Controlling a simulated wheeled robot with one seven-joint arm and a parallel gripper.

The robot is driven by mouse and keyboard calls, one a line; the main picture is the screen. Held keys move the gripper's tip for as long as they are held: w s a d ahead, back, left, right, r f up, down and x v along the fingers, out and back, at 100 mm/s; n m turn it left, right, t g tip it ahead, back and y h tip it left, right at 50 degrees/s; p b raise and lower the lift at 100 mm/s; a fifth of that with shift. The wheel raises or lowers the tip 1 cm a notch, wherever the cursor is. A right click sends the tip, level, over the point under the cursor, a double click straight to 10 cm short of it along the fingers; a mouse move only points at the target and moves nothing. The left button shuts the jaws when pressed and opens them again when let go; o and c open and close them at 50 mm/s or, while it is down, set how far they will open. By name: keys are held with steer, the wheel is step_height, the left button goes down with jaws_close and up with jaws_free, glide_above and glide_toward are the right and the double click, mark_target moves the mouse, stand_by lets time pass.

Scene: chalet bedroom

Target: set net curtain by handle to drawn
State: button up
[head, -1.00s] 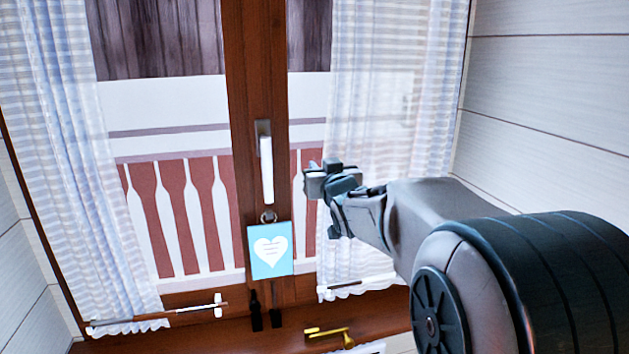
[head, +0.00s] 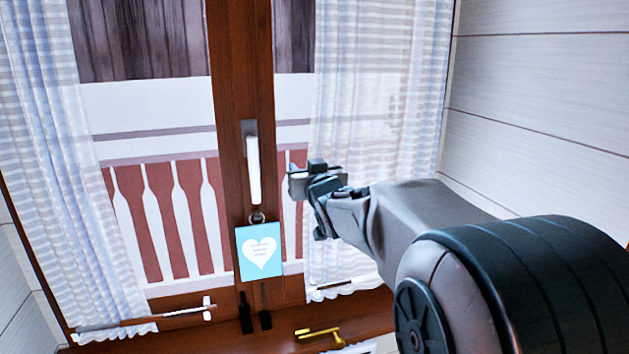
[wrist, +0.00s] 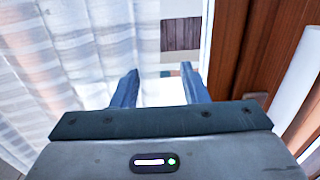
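Sheer striped net curtains hang on both sides of the window in the head view: a left curtain (head: 65,170) and a right curtain (head: 375,110). A thin rod with a small white crosspiece handle (head: 207,308) lies across the left curtain's bottom. My gripper (head: 298,182) is in front of the right curtain's inner edge, above that hem. In the wrist view, its two fingers (wrist: 160,86) are apart, with no object seen held between them. Curtain fabric (wrist: 60,60) fills the left of that view.
The brown window post (head: 240,90) carries a white window handle (head: 254,165) close to my gripper. A blue heart sign (head: 260,251) hangs below it. A brass latch (head: 320,333) sits on the sill. A plank wall (head: 540,100) bounds the right side.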

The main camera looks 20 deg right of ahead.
steer(key=s, duration=1.3)
steer(key=shift+s, duration=0.2)
